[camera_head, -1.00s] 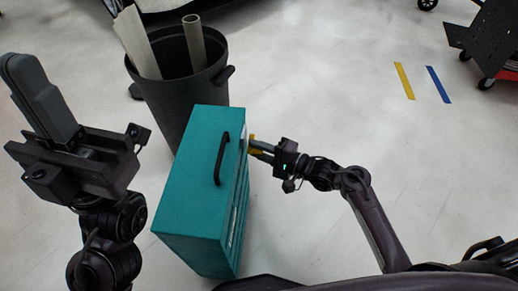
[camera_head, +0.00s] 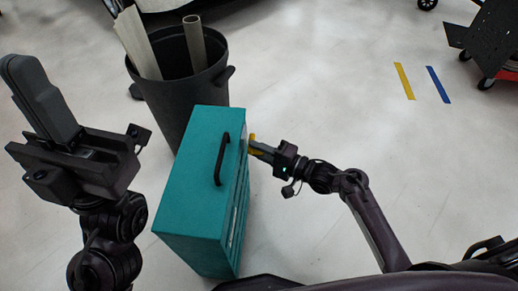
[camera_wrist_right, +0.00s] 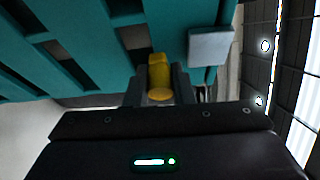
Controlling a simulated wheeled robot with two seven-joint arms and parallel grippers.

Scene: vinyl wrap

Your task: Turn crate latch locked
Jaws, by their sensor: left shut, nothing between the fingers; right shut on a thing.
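The teal crate (camera_head: 190,195) stands on the floor in the head view, with a black handle (camera_head: 221,160) on its top. Its slatted side also shows in the right wrist view (camera_wrist_right: 90,45). The yellow latch (camera_head: 252,138) is at the crate's upper right side, and appears between my fingers in the right wrist view (camera_wrist_right: 159,76). My right gripper (camera_head: 256,148) is shut on the latch, reaching in from the right. My left gripper (camera_head: 40,95) is shut and empty, raised at the left, apart from the crate.
A dark bin (camera_head: 190,95) holding rolls stands just behind the crate. A dark wheeled cart (camera_head: 492,45) is at the upper right. Yellow (camera_head: 404,81) and blue (camera_head: 438,84) tape strips mark the floor.

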